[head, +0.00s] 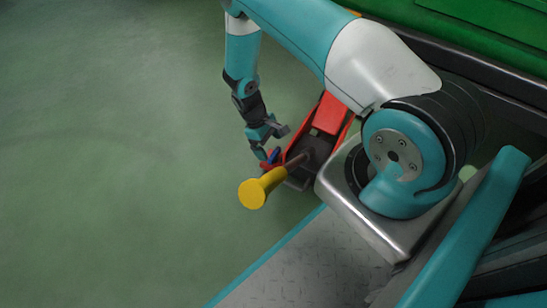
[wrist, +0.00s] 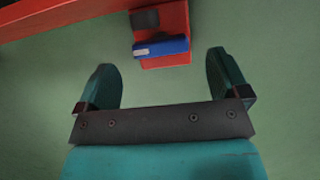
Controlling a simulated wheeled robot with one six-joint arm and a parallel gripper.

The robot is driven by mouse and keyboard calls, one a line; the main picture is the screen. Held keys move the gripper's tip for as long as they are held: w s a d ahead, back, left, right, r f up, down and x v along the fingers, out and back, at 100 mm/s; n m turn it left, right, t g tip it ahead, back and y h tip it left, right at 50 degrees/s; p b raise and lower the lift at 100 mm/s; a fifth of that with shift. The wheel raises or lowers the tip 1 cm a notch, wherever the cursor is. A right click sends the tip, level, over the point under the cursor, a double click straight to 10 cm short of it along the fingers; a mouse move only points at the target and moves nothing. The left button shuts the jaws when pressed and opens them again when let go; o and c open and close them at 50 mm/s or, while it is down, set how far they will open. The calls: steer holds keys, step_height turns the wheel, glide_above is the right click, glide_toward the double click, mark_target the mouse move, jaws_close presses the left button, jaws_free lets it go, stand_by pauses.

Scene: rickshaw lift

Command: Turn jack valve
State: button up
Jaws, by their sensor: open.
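A red floor jack (head: 329,113) stands on the green floor beside my base, with a dark handle ending in a yellow grip (head: 262,188). A small blue valve (head: 274,156) shows at the jack's near end, close to my gripper (head: 271,141). In the wrist view the valve (wrist: 162,47) is a blue bar lying across a red block of the jack. My gripper (wrist: 160,62) is open and empty. Its two teal fingers point toward the block, one on each side, with the valve beyond and roughly between the tips. Neither finger appears to touch it.
My arm covers part of the jack in the head view. A green vehicle body with a dark lower edge (head: 480,72) fills the upper right. The green floor (head: 110,160) to the left is clear. A red beam (wrist: 50,18) crosses the upper left of the wrist view.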

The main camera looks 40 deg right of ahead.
mark_target(274, 153)
steer(key=b+x, duration=0.1)
steer(key=x, duration=0.3)
steer(key=c, duration=0.9)
steer(key=shift+c, duration=0.2)
